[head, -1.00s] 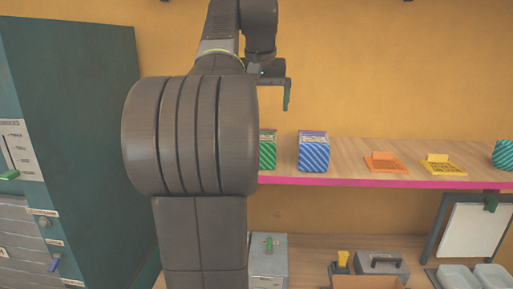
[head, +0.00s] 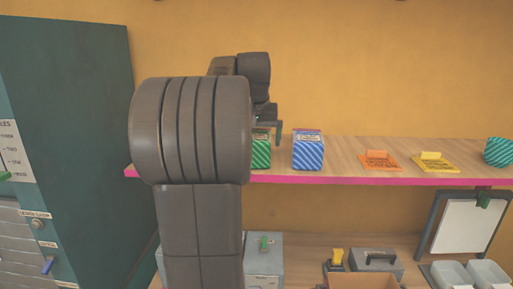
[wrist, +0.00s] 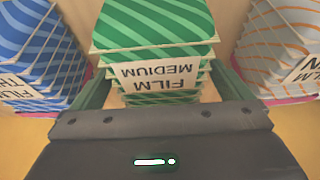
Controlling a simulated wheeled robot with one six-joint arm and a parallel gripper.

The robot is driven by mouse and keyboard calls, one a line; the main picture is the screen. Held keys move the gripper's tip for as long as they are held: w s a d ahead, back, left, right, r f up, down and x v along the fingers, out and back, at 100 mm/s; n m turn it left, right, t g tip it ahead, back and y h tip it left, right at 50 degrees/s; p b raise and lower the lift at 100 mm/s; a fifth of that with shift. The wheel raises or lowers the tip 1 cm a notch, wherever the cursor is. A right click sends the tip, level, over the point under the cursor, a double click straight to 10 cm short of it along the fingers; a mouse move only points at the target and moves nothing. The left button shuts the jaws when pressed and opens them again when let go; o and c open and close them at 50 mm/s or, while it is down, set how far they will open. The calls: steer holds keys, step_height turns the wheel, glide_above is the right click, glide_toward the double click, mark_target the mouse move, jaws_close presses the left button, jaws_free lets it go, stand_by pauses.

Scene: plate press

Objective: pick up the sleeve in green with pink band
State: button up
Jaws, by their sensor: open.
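A green striped sleeve stack (wrist: 155,25) labelled "FILM MEDIUM" stands in the middle of the wrist view, its label upside down. In the head view the green stack (head: 261,151) is on the shelf, partly hidden by my arm. I cannot make out a pink band on it. My gripper (wrist: 162,88) is open, with one green finger on each side of the stack's near part. Whether the fingers touch it I cannot tell. In the head view my gripper (head: 278,133) is mostly hidden behind my arm, at the stack's top right.
A blue striped stack (head: 308,152) stands close right of the green one; it also shows in the wrist view (wrist: 38,50). A grey stack with orange stripes (wrist: 283,48) flanks the other side. Orange (head: 380,162) and yellow (head: 434,162) pieces lie further right on the pink-edged shelf (head: 350,179).

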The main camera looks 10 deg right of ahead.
steer(key=shift+f, duration=0.25)
stand_by(0.5)
steer(key=c, duration=1)
steer(key=shift+c, duration=1.2)
steer(key=shift+r, duration=0.15)
